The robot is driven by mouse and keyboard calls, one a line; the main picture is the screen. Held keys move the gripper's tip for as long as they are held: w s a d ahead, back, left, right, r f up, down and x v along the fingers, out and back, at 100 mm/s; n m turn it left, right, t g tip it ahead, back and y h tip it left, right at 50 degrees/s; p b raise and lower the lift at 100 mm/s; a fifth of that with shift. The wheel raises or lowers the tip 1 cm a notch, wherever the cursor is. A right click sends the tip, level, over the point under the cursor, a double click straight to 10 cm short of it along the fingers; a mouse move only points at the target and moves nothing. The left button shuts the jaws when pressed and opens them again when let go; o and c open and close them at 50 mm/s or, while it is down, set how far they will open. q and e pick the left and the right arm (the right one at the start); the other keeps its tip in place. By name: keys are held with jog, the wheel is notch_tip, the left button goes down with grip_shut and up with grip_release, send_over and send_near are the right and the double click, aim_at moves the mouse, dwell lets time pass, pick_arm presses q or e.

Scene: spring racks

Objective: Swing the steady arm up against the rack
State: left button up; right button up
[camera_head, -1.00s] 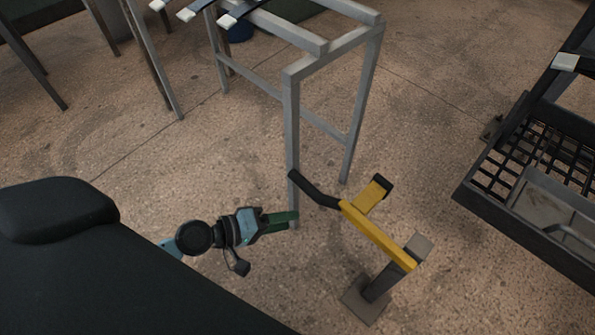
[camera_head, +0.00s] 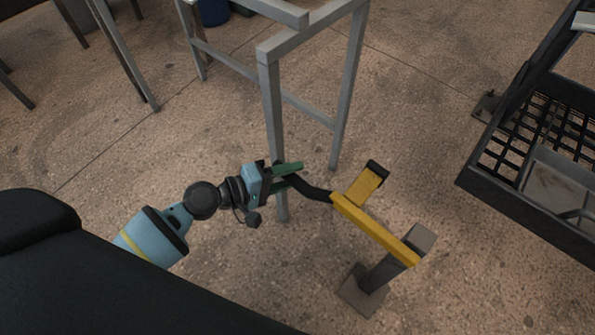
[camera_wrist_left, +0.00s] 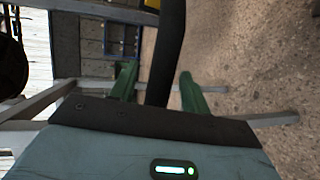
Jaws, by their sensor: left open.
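The steady arm (camera_head: 375,229) is a yellow bar with a short yellow branch and a bent black handle (camera_head: 313,190), on a grey post with a square foot. It stands out to the right of the grey metal rack (camera_head: 272,108), its handle end near the rack's front leg. My left gripper (camera_head: 291,175) is open at the handle's free end. In the left wrist view the black handle (camera_wrist_left: 167,50) runs between the two green fingers (camera_wrist_left: 160,82), with gaps on both sides. My right gripper is not in view.
A black mesh-bottomed cart or tray (camera_head: 478,193) stands at the right. A blue round object (camera_head: 213,12) is on the floor behind the rack, and other metal legs stand at upper left. The speckled floor around the post is clear.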

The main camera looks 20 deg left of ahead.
pick_arm(q)
jog(key=shift+x, duration=1.25)
grip_shut()
